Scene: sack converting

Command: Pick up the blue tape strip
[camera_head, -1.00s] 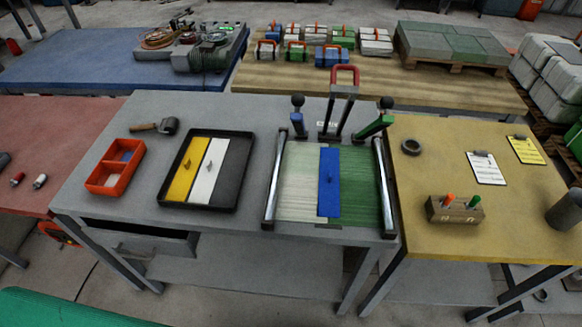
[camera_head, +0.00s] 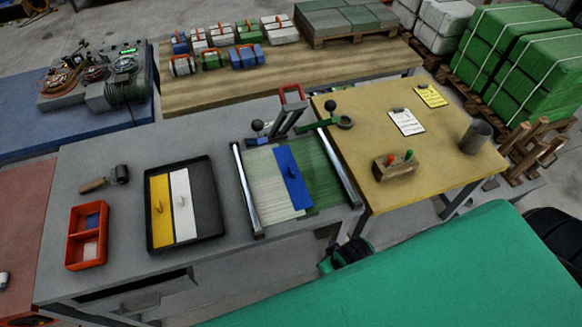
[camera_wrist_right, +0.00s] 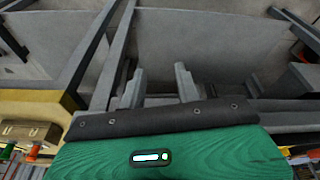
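The blue tape strip (camera_head: 292,177) lies flat on a woven sheet, pale (camera_head: 267,185) on its left and green (camera_head: 322,172) on its right, between two metal side bars. A small knob stands up from the strip. A yellow strip (camera_head: 161,209) and a white strip (camera_head: 184,205) lie in a black tray (camera_head: 210,190) to the left. In the right wrist view, my right gripper (camera_wrist_right: 160,82) has its two grey fingers apart with nothing between them. It is away from the blue strip, which does not show in that view. My left gripper is not in view.
A levered clamp (camera_head: 290,108) stands behind the sheet. A yellow table (camera_head: 440,150) with a pen block (camera_head: 394,168) adjoins on the right. A large green surface fills the lower right.

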